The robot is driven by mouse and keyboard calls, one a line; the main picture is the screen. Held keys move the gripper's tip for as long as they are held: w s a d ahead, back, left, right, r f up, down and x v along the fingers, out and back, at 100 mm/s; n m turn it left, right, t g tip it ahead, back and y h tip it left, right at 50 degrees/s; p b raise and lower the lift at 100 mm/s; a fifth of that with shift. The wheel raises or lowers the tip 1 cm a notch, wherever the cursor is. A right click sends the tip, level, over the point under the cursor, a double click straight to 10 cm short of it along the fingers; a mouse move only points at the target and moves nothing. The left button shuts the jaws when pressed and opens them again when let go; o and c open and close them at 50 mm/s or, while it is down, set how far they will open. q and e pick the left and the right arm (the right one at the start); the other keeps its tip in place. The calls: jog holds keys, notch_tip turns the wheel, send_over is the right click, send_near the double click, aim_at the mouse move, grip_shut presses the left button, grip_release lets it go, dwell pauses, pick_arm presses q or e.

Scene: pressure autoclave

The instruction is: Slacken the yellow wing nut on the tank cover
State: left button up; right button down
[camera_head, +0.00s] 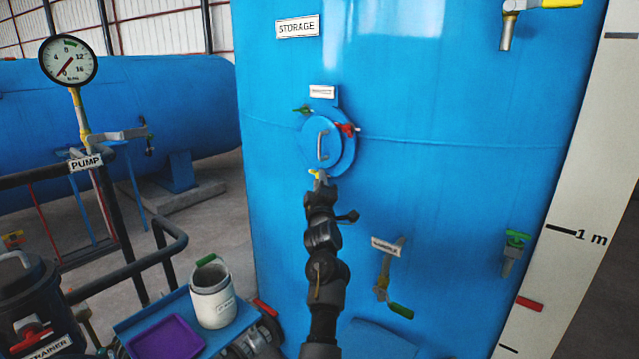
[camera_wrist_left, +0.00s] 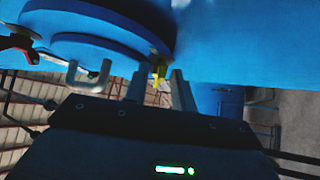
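The round blue tank cover (camera_head: 312,148) with a pale handle (camera_head: 321,145) is on the front of the big blue storage tank. The yellow wing nut (camera_head: 313,172) is at the cover's lower edge. A green wing nut (camera_head: 302,109) is at upper left and a red one (camera_head: 347,128) at right. My left gripper (camera_head: 321,178) is right at the yellow nut and partly hides it. In the left wrist view the yellow nut (camera_wrist_left: 158,72) shows between my left gripper's two spread fingertips (camera_wrist_left: 158,80), with gaps at both sides. My right gripper is not in view.
Below are a sample valve with a green handle (camera_head: 400,311) and a white canister (camera_head: 212,296) beside a purple tray (camera_head: 165,340). A pump gauge (camera_head: 68,61) and black pipes stand at left. The tank face around the cover is mostly clear.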

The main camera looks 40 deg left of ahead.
pick_arm(q)
jog(key=b+v, duration=0.3)
jog(key=v, duration=0.7)
jog(key=shift+b, duration=0.3)
jog(key=shift+s+d+f, duration=0.1)
